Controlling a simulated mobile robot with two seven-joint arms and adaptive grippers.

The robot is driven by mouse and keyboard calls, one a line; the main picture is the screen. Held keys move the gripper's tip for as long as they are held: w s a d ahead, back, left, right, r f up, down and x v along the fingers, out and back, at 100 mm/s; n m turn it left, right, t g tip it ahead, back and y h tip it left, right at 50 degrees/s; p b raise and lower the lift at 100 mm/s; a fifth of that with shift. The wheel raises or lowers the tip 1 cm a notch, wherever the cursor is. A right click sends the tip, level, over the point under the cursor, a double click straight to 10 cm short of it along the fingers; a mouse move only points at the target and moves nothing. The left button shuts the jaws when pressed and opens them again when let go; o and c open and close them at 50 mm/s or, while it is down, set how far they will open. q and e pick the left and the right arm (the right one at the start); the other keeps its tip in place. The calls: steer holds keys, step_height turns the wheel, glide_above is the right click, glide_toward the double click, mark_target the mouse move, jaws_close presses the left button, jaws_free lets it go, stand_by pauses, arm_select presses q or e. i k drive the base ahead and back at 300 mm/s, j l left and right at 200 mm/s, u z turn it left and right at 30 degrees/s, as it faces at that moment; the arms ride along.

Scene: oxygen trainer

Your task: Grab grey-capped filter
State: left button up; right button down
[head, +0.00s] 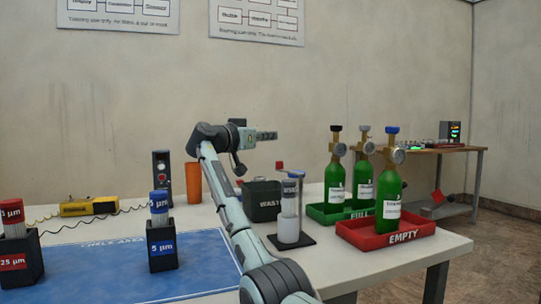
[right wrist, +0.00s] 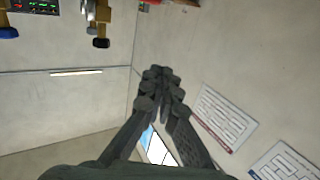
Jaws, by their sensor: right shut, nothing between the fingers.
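A grey-capped cylinder (head: 290,207), pale and clear-bodied, stands upright on a dark base with a red-topped post beside it, right of the table's middle. Dark lettering on its grey top is too small to read surely. My right gripper (head: 266,135) is raised above the table, pointing right, above and left of the cylinder and apart from it. In the right wrist view the fingertips (right wrist: 162,78) meet, shut and empty, with wall behind. The cylinder does not show there. My left gripper is not in view.
A blue-capped filter (head: 159,204) and a red-capped filter (head: 13,217) stand in dark holders at left. A dark waste box (head: 261,200) and orange cup (head: 194,183) are behind. Green bottles stand in the FULL tray (head: 322,217) and red EMPTY tray (head: 428,229).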

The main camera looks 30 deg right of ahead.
mark_target(289, 187)
steer(key=k, duration=1)
